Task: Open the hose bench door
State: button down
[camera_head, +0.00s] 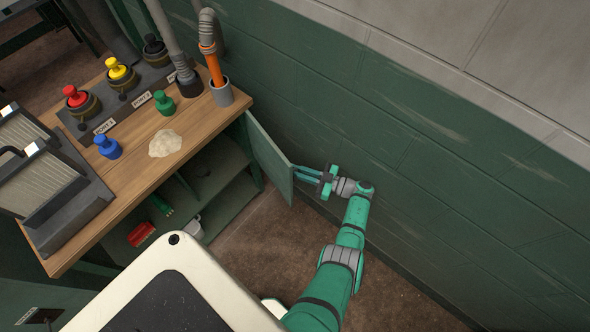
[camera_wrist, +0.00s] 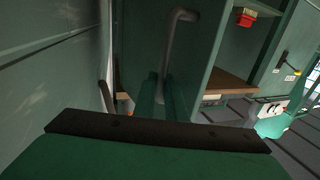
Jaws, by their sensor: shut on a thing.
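The hose bench (camera_head: 195,130) has a wooden top and green shelves below. Its green door (camera_head: 270,160) stands swung out from the bench's right end, near the wall, and the shelves behind it are exposed. My gripper (camera_head: 297,170) is at the door's free edge, reaching it from the right. In the wrist view my gripper (camera_wrist: 163,88) is shut on the door's grey bar handle (camera_wrist: 170,40), with a finger on each side. The door panel (camera_wrist: 140,45) shows behind the handle. In the head view the handle is hidden.
The bench top holds red (camera_head: 75,96), yellow (camera_head: 117,69), green (camera_head: 164,102) and blue (camera_head: 107,146) fittings and a pale lump (camera_head: 165,143). A red item (camera_head: 141,234) lies on a lower shelf. The green block wall (camera_head: 440,170) is close beside my arm. Brown floor (camera_head: 260,240) is clear below the door.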

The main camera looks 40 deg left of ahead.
jog(key=shift+w, duration=0.3)
jog(key=shift+s+a, duration=0.25)
jog(key=c, duration=2.1)
grip_release()
jog(key=shift+w+d, duration=0.15)
jog(key=shift+d, duration=0.15)
